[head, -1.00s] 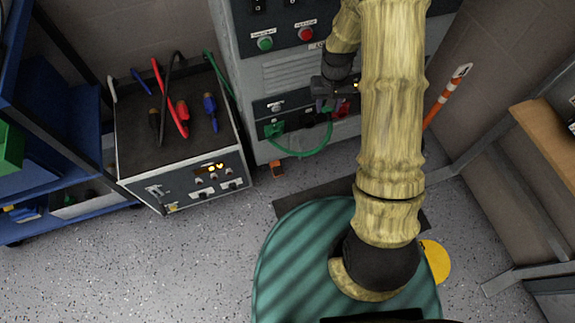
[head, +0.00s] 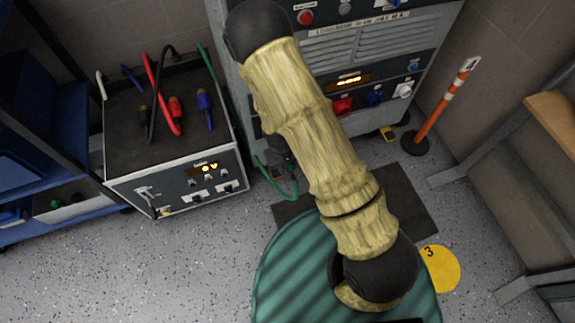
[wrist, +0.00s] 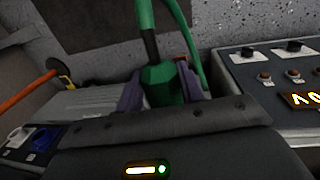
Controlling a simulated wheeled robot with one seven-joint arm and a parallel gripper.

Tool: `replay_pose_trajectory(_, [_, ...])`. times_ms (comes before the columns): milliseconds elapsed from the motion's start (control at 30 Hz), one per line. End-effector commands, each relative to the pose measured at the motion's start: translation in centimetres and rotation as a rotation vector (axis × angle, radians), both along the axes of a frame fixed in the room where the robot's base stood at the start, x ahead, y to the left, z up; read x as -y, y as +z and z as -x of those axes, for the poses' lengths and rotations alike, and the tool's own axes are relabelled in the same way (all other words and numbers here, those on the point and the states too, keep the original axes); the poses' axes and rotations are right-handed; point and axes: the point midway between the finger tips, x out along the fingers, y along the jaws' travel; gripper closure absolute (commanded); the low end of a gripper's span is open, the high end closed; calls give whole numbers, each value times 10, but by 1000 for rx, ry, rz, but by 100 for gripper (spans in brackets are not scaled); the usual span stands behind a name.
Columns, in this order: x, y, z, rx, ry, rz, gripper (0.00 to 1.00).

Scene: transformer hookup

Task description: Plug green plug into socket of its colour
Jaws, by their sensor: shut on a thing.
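The green plug (wrist: 163,86) is between the two purple fingers of my gripper (wrist: 160,88) in the wrist view, with its green cable rising from it. In the head view my arm hides the plug and most of my gripper; a dark wrist part shows low in front of the grey cabinet (head: 390,50). The green cable (head: 291,190) hangs in a loop just below it there. The cabinet's lower panel shows red (head: 343,105), blue (head: 375,98) and white (head: 403,91) sockets. No green socket shows now; the panel's left part is behind my arm.
A black-topped supply box (head: 175,185) with red, blue and black plugs on it stands left of the cabinet. A blue shelf is at the far left. An orange-and-white post (head: 445,100) and a bench (head: 550,120) are on the right. A dark mat (head: 405,200) lies before the cabinet.

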Motion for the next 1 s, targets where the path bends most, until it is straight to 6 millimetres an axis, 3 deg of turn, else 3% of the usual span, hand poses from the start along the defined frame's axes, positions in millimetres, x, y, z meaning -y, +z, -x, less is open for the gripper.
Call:
replay_pose_trajectory(333, [0,2,0,3,-2,-2,82])
replay_pose_trajectory(1000, [-14,1,-49,4,0,-2,82])
